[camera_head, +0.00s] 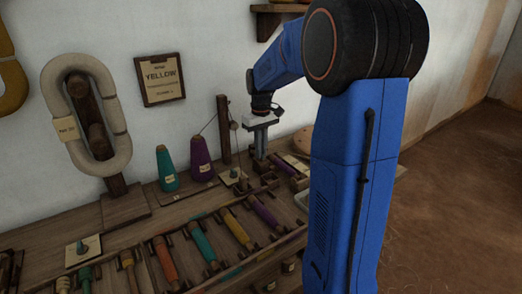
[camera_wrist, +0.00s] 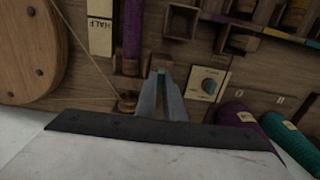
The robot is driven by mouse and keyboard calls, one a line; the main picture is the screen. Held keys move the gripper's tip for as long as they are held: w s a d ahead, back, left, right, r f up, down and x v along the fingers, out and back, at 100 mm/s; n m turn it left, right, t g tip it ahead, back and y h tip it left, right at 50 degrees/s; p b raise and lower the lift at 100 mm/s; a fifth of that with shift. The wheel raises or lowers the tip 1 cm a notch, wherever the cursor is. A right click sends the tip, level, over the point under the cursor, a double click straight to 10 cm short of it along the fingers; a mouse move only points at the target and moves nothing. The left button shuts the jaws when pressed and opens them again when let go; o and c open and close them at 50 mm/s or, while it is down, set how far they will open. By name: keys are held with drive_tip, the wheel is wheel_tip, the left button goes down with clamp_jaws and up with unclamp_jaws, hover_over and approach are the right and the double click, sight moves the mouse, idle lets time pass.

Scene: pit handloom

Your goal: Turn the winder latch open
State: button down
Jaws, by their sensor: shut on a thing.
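My gripper (camera_wrist: 160,76) points down at the winder on the wooden bench, its two narrow fingers closed together at the tips. It is shut on a small part there, which I take to be the winder latch; the fingers hide nearly all of it, so its angle cannot be told. In the head view my gripper (camera_head: 258,156) is low over the bench, right of a wooden post. The winder's round wooden wheel (camera_wrist: 28,50) lies at the left of the wrist view, with a thread running from it. A purple bobbin (camera_wrist: 132,30) lies between wheel and fingers.
A plate with a teal knob (camera_wrist: 208,85) is close right of my fingers. A purple cone (camera_head: 202,157) and teal cone (camera_head: 167,169) stand left of the post (camera_head: 224,130). Bobbins such as the orange one (camera_head: 165,259) line the front. A yarn hank (camera_head: 57,100) stands left.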

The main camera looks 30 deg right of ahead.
drive_tip(key=c, duration=1.9)
unclamp_jaws()
drive_tip(key=shift+o, duration=0.2)
wheel_tip(320, 180, up, 18)
drive_tip(key=shift+f, duration=0.25)
drive_tip(key=s+a+f+t, duration=0.1)
drive_tip(key=s+a+f, duration=0.1)
drive_tip(key=s+a, duration=0.45)
drive_tip(key=s+a+f+t, duration=0.15)
drive_tip(key=s+a, duration=0.25)
drive_tip(key=s, duration=0.5)
drive_tip(key=s+a+f+t, duration=0.1)
drive_tip(key=s+a+f, duration=0.1)
drive_tip(key=s+f, duration=0.4)
drive_tip(key=s+a+f+t, duration=0.1)
drive_tip(key=s+a+f, duration=0.2)
drive_tip(key=s+f, duration=0.3)
drive_tip(key=s, duration=0.3)
drive_tip(key=shift+a+f+m, duration=0.2)
drive_tip(key=shift+f+m, duration=0.05)
drive_tip(key=shift+m, duration=0.05)
